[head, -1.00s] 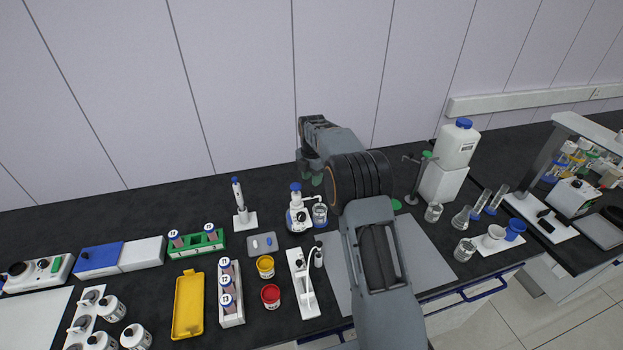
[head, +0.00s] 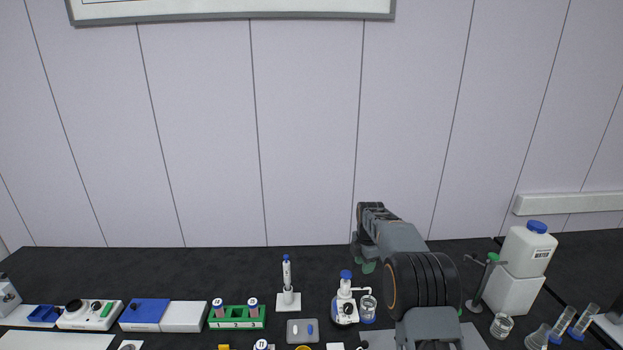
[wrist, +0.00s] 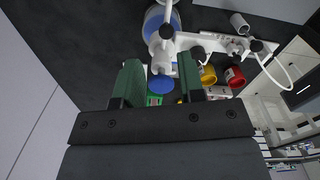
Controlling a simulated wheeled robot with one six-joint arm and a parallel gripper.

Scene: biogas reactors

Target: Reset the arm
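My arm extends over the bench in the head view, with my gripper (head: 367,266) at its far end, partly hidden by the wrist. In the wrist view, the two green fingers of my gripper (wrist: 160,74) stand apart with nothing held between them. A white bottle-top dispenser with a blue cap (head: 345,299) stands just left of my gripper in the head view, next to a glass beaker (head: 368,308).
A pipette on a stand (head: 288,288) and a green tube rack (head: 237,318) are to the left. A white canister (head: 527,252) on a white block and several glass vessels are to the right. Yellow (wrist: 208,75) and red (wrist: 235,76) cups show in the wrist view. The wall is behind.

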